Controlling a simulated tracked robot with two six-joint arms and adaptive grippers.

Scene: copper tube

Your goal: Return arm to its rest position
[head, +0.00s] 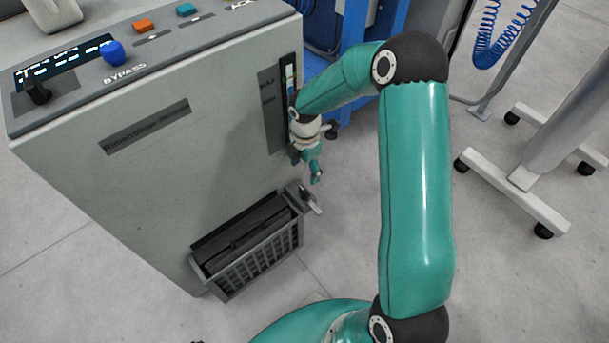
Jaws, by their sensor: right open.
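My right arm (415,200), teal with dark joints, rises from the bottom edge, bends at a high elbow and reaches back left. Its right gripper (312,170) points down beside the right edge of the grey machine (150,190). It is small and partly overlapped by its own wrist, and it is open with nothing seen in it. It hangs above a small metal latch or lever (309,200) by the basket; I cannot tell whether they touch. My left gripper is not in view.
A grey slatted basket (258,262) is at the machine's lower front. Knobs and buttons, including a blue knob (112,52), top the machine. A blue frame (350,30) stands behind. A wheeled stand (515,190) is at right. Bare floor lies between.

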